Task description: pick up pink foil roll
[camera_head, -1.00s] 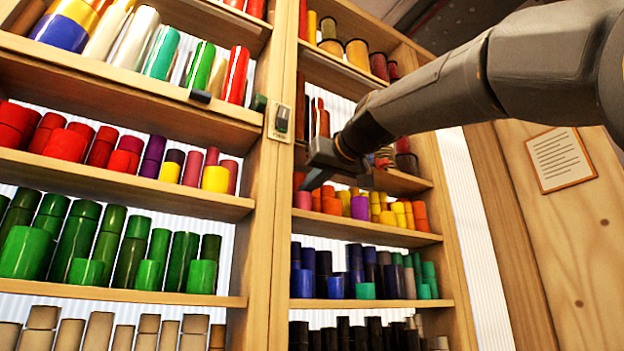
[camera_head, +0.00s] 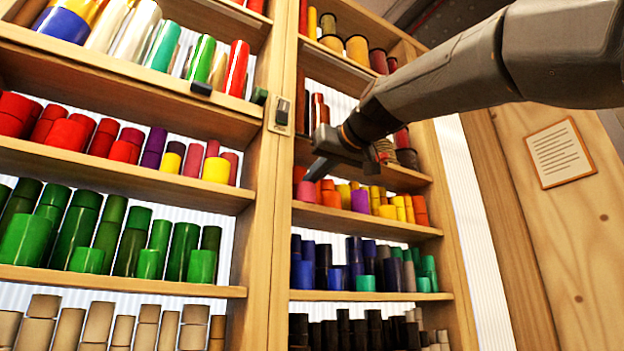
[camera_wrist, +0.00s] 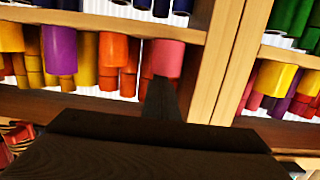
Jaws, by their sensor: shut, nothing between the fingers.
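The pink foil roll (camera_head: 306,192) stands at the left end of a right-hand shelf, beside the wooden upright. In the wrist view, which looks upside down, the pink roll (camera_wrist: 167,58) hangs near the top centre. My gripper (camera_head: 313,174) is shut and empty, its tip just above and in front of the pink roll in the head view. In the wrist view the dark fingers of my gripper (camera_wrist: 162,92) overlap the roll's edge; I cannot tell whether they touch it.
Orange rolls (camera_wrist: 120,52) stand close beside the pink one, with a purple roll (camera_head: 360,201) and yellow rolls farther along. The wooden upright (camera_head: 277,190) borders the other side. A shelf board (camera_head: 360,172) runs above, and more rolls fill the other shelves.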

